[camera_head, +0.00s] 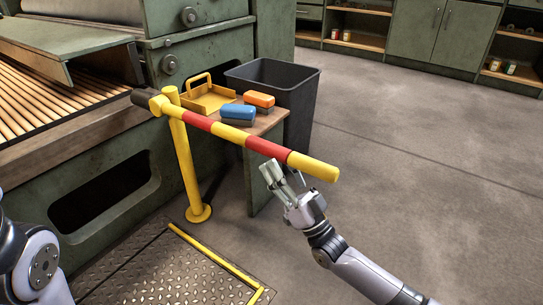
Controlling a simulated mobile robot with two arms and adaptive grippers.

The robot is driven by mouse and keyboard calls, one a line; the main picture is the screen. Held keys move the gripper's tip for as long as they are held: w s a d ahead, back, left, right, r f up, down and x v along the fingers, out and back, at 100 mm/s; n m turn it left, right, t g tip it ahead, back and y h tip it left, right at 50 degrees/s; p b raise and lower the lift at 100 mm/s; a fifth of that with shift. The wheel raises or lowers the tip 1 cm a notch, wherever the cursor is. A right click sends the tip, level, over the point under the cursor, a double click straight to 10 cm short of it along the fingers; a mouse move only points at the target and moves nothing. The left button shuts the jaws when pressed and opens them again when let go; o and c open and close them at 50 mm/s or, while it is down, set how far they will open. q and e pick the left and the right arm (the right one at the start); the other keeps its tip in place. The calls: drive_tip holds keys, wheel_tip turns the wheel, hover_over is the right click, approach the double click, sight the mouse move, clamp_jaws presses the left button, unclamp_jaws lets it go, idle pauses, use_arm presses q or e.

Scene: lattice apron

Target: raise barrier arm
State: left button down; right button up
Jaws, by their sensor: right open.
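The barrier arm (231,134) is a bar banded red and yellow. It runs from a yellow post (186,160) on the left, near its dark butt end, out to a yellow tip on the right, which sits lower in the picture. My right gripper (274,172) is open just below the outer part of the bar, with its fingers pointing up toward it. I cannot tell whether the fingers touch the bar. My left gripper is not in view; only part of my left arm shows at the lower left.
Behind the bar, a small table (266,123) holds a blue block (238,114), an orange block (259,100) and a yellow handled tray (207,101). A dark bin (300,92) stands behind it. A green roller machine (110,165) fills the left. Open floor lies to the right.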

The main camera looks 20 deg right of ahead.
sight(271, 150)
drive_tip(key=shift+b+x, duration=0.45)
drive_tip(key=shift+x, duration=1.7)
drive_tip(key=shift+c, duration=0.3)
clamp_jaws()
